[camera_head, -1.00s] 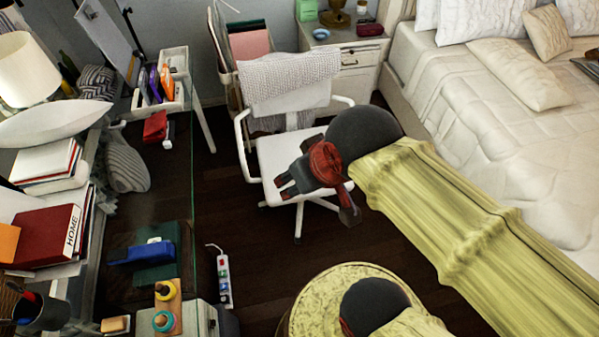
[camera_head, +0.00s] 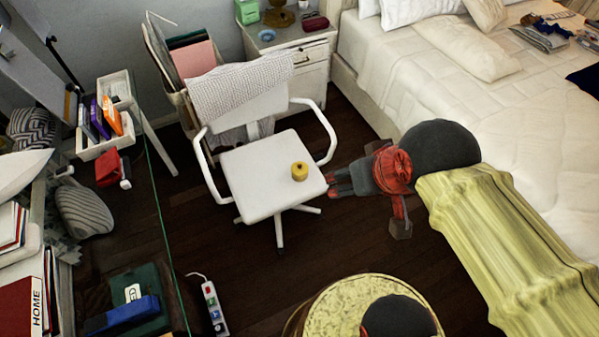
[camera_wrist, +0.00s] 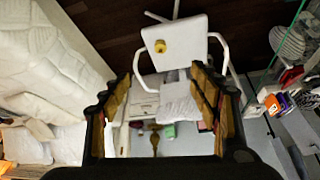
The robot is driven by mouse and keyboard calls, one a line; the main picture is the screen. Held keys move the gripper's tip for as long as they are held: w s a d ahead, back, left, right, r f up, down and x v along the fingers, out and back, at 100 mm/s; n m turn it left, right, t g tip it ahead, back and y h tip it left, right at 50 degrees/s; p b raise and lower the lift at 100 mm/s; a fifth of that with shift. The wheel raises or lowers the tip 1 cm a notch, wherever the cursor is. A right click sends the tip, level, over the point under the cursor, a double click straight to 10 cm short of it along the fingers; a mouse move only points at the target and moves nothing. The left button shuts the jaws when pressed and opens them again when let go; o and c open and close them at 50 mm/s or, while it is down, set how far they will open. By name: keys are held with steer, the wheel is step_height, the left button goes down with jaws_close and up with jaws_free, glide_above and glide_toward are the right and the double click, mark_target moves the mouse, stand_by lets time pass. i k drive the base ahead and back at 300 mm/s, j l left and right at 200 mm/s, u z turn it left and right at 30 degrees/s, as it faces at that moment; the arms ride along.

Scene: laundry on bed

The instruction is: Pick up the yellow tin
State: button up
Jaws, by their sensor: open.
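The yellow tin (camera_head: 299,171) is a small round yellow object on the right front part of the white chair's seat (camera_head: 255,185). It also shows in the wrist view (camera_wrist: 160,46), above and beyond my fingers. My gripper (camera_head: 331,185) is to the right of the tin, near the right edge of the seat, apart from the tin. In the wrist view my gripper (camera_wrist: 165,110) has its fingers spread wide with nothing held between them. The tin is in full view.
The chair's white armrest (camera_head: 322,135) curves up behind the tin. The bed (camera_head: 440,90) lies on the right, and a glass-topped desk with books and boxes lies on the left. A nightstand (camera_head: 290,65) stands behind the chair. Dark floor lies open in front of the chair.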

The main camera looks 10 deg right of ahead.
mark_target(297, 178)
steer(key=l+u, duration=0.1)
steer(key=u, duration=0.3)
steer(key=l+u, duration=0.1)
steer(key=u, duration=0.3)
steer(key=l+u, duration=0.15)
steer(key=u, duration=0.25)
steer(key=l+u, duration=0.2)
steer(key=l, duration=0.2)
steer(key=k+l+u, duration=0.2)
steer(key=l, duration=0.25)
steer(key=l+u, duration=0.15)
steer(key=l, duration=0.25)
steer(key=k+l+u, duration=0.2)
steer(key=l, duration=0.2)
steer(key=k+l+u, duration=0.2)
steer(key=l, duration=0.4)
steer(key=k+l, duration=0.1)
steer(key=l, duration=0.15)
